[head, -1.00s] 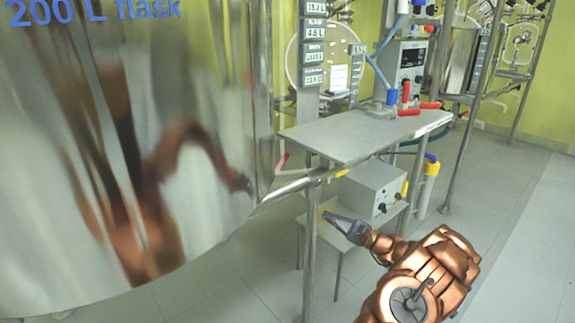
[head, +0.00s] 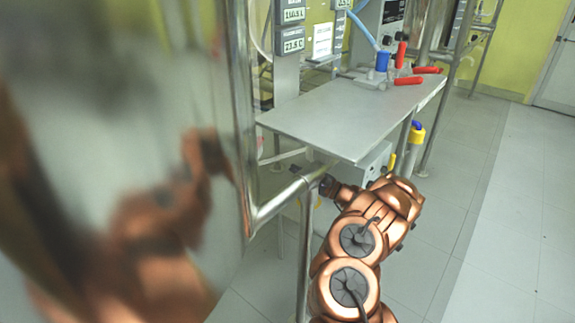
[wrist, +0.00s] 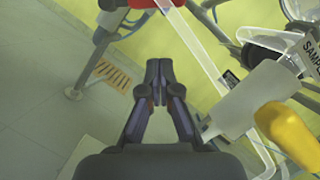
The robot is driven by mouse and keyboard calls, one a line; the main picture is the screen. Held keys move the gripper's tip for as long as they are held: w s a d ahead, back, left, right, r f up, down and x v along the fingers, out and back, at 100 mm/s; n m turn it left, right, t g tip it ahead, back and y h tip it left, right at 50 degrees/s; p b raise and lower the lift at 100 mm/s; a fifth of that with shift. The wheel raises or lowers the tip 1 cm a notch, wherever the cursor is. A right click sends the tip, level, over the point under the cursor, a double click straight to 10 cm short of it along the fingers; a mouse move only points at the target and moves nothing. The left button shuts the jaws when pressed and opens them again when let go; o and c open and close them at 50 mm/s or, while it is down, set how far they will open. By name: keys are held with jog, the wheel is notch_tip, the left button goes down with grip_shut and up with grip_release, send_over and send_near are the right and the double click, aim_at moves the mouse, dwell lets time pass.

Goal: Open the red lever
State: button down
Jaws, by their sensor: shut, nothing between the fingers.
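My gripper (wrist: 158,70) is shut and empty in the wrist view, its fingertips together. A red part (wrist: 155,3) is cut off by the top edge of that view, ahead of the fingertips and apart from them in the picture. In the head view, an upright red lever (head: 401,54) and a lower red lever (head: 408,81) are at the far end of the grey table, beside a third red handle (head: 427,70). A small reddish piece (head: 260,143) shows by the steel vessel. I cannot tell which one the wrist view shows. My gripper's fingers are mostly hidden in the head view.
The large steel vessel (head: 110,130) fills the left of the head view. The grey table (head: 345,110) and a metal rail (head: 280,198) are close to my arm. A yellow handle (wrist: 288,133) and glass tubing lie right of my gripper. Open floor (head: 480,200) lies right.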

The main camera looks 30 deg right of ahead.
jog(key=w+a+r+b, duration=0.3)
jog(key=w+a+r, duration=0.1)
jog(key=w+a, duration=0.3)
jog(key=shift+w+a+r+b, duration=0.2)
jog(key=shift+a+r+b, duration=0.1)
jog(key=shift+b, duration=0.1)
jog(key=shift+r, duration=0.1)
dwell(0.4)
jog(key=shift+r+n, duration=0.15)
jog(key=shift+n, duration=0.35)
